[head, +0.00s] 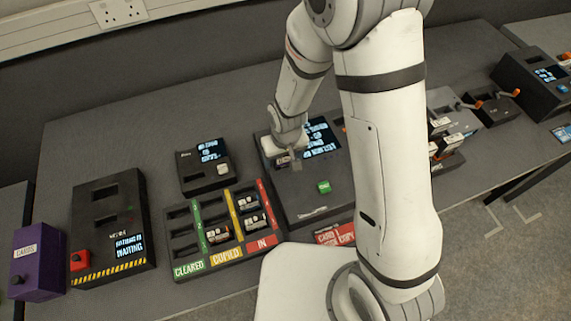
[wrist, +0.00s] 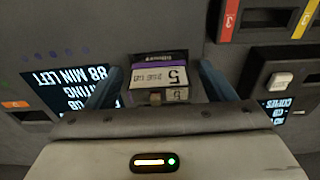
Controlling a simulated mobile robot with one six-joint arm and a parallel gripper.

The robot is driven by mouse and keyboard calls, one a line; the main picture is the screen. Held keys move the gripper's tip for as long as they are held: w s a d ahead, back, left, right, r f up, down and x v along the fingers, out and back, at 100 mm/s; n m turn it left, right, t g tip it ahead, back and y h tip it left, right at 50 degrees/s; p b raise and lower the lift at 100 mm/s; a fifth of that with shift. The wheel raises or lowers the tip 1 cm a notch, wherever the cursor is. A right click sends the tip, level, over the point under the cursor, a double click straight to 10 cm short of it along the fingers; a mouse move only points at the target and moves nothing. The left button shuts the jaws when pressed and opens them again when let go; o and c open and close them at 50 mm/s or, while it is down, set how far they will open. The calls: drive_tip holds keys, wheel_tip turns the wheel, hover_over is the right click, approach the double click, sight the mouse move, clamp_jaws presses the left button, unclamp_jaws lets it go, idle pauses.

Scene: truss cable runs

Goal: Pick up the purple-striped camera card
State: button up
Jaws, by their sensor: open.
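The purple-striped camera card (wrist: 158,77) shows in the wrist view, standing in a slot of a dark box. It has a pale label with a 5, upside down in the picture, and a purple band at its far end. My gripper (wrist: 162,72) is open, with one blue-grey finger on each side of the card and a visible gap at each side. In the head view my gripper (head: 291,159) is low over the left part of the dark box with a lit screen (head: 308,188). I cannot make out the card's purple band there.
A sorting tray (head: 223,259) marked cleared, copied and in holds several cards left of the box. A small screen unit (head: 205,166), a black waiting unit (head: 108,230) and a purple box (head: 38,262) stand further left. Bare grey table lies behind them.

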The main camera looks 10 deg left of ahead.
drive_tip(key=shift+f, duration=0.1)
drive_tip(key=shift+c, duration=0.2)
drive_tip(key=c, duration=1)
